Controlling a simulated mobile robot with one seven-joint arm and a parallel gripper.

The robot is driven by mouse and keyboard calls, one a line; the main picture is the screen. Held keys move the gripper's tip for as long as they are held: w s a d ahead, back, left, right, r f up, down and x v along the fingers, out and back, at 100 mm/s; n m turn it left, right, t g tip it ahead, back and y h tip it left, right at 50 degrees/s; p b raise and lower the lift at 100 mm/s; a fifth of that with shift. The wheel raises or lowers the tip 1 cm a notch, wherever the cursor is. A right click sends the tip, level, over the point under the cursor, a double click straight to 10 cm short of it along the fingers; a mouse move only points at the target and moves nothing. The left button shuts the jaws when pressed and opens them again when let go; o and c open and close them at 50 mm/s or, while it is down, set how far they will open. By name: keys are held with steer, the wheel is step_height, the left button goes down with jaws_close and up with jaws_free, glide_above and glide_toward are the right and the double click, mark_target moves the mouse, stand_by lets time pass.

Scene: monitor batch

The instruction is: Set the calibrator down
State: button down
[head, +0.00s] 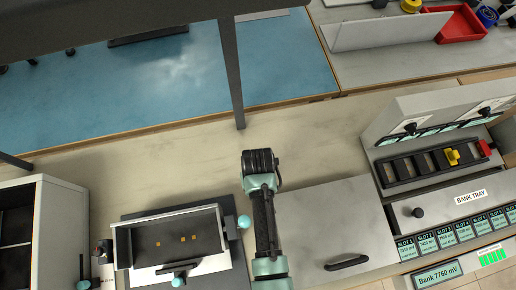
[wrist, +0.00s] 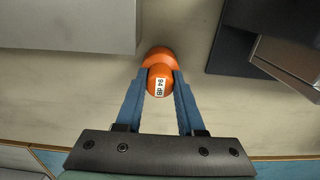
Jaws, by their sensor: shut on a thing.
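The calibrator is an orange rounded piece (wrist: 158,57) with a white label reading "94 dB". In the wrist view my gripper (wrist: 160,76) is shut on it, with one blue finger on each side. A pale worktop shows around and beneath it; I cannot tell whether the calibrator touches that surface. In the head view my arm reaches up the middle over the pale worktop (head: 325,135), and its wrist hides the fingers and the calibrator.
A grey box with a black handle (head: 346,262) stands right of my arm. An open tray fixture (head: 150,268) on a dark mat stands to the left. The bank tray unit (head: 409,211) is at the right. A dark post (head: 231,75) rises behind. Bare worktop lies between.

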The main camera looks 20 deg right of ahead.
steer(key=shift+f, duration=0.2)
steer(key=c, duration=0.5)
jaws_free()
